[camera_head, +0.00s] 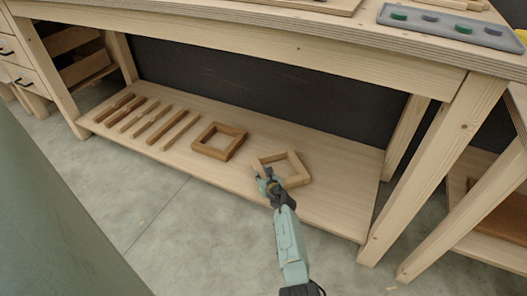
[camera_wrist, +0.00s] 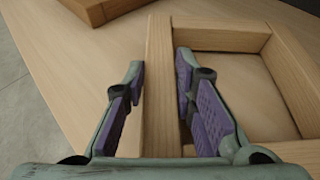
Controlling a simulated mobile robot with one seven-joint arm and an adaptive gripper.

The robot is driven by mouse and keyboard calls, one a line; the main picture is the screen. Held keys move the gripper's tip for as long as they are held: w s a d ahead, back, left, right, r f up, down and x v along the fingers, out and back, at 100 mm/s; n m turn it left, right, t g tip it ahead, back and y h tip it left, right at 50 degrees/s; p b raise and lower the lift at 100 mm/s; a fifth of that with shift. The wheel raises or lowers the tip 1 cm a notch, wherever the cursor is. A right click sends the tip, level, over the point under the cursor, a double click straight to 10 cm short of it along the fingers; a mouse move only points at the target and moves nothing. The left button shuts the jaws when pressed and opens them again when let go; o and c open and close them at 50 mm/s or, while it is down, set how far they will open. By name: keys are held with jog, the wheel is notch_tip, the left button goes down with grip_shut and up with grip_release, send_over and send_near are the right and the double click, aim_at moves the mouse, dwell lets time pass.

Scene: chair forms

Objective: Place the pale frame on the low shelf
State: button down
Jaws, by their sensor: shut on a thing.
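The pale frame (camera_head: 299,167) is a square wooden frame at the right half of the low shelf (camera_head: 335,190). My gripper (camera_head: 265,177) reaches in from the front and is shut on the frame's left bar. In the wrist view my gripper (camera_wrist: 160,80) has one finger on each side of that bar, with the right finger inside the opening of the pale frame (camera_wrist: 220,38). The frame looks flat and level with the shelf; whether it touches the boards or hovers just above them I cannot tell. The fingers hide part of the bar.
A darker brown frame (camera_head: 209,152) lies to the left, apart from the pale one. Several loose wooden bars (camera_head: 158,125) lie further left. The bench top (camera_head: 240,32) overhangs the shelf, and a bench leg (camera_head: 436,165) stands at the right. Bare shelf lies right of the pale frame.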

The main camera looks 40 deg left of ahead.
jog(key=c, duration=1.3)
grip_release()
jog(key=shift+f, duration=0.3)
jog(key=shift+r, duration=0.1)
